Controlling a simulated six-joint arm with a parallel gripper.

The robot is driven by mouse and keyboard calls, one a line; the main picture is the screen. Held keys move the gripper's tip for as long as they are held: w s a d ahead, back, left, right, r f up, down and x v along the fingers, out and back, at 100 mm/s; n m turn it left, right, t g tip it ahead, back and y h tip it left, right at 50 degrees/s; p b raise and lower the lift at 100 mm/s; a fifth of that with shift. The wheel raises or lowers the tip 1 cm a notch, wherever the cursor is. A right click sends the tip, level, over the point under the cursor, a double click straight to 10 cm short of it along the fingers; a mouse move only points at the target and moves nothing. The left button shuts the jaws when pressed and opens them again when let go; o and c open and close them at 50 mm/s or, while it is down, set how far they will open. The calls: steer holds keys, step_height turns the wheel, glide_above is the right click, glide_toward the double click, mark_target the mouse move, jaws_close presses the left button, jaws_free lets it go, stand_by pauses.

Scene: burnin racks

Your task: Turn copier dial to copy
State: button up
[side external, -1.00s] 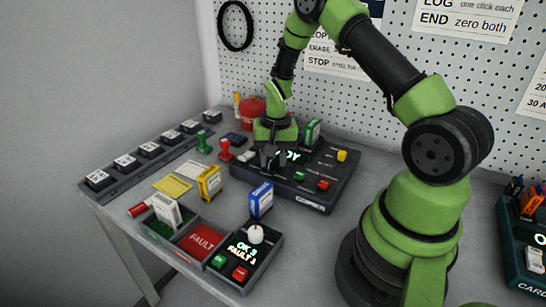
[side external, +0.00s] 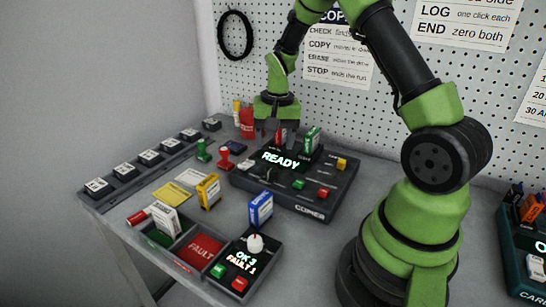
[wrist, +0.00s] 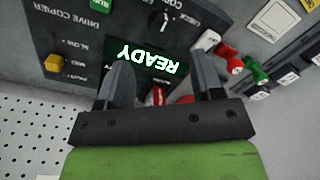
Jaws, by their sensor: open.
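The copier (side external: 312,207) is a dark box on the bench, its display (side external: 281,161) lit with READY. Its dial (wrist: 163,22) shows near the top of the wrist view, by the COPY and CHECK labels; which label its pointer meets is too small to tell. My gripper (side external: 276,132) is above the copier's back edge, away from the dial. In the wrist view my gripper (wrist: 162,78) is open, its fingers apart, with a red piece (wrist: 159,97) visible between them. The green drive (side external: 312,139) stands upright at the copier's back.
The copier has a green button (side external: 299,184), a red button (side external: 323,194) and a yellow knob (side external: 341,164). In front stand a yellow box (side external: 208,192), a blue box (side external: 261,207) and trays with a FAULT section (side external: 201,250). Stamps (side external: 225,158) stand left of the copier.

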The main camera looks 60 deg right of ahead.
steer(key=shift+d+r, duration=0.1)
steer(key=shift+r, duration=1.25)
steer(key=shift+r, duration=0.1)
steer(key=s+a+r+n+t, duration=0.2)
steer(key=s+a+r, duration=0.2)
steer(key=a+r, duration=0.25)
steer(key=s+a+r+n+t, duration=0.2)
steer(key=s+a+r, duration=0.25)
steer(key=r, duration=0.35)
steer(key=s+a+r+n+t+y, duration=0.1)
steer(key=s+a+r+n+t, duration=0.1)
steer(key=s+a, duration=0.3)
steer(key=s, duration=0.2)
steer(key=shift+s+n+t+y, duration=0.3)
steer(key=shift+s+n, duration=0.1)
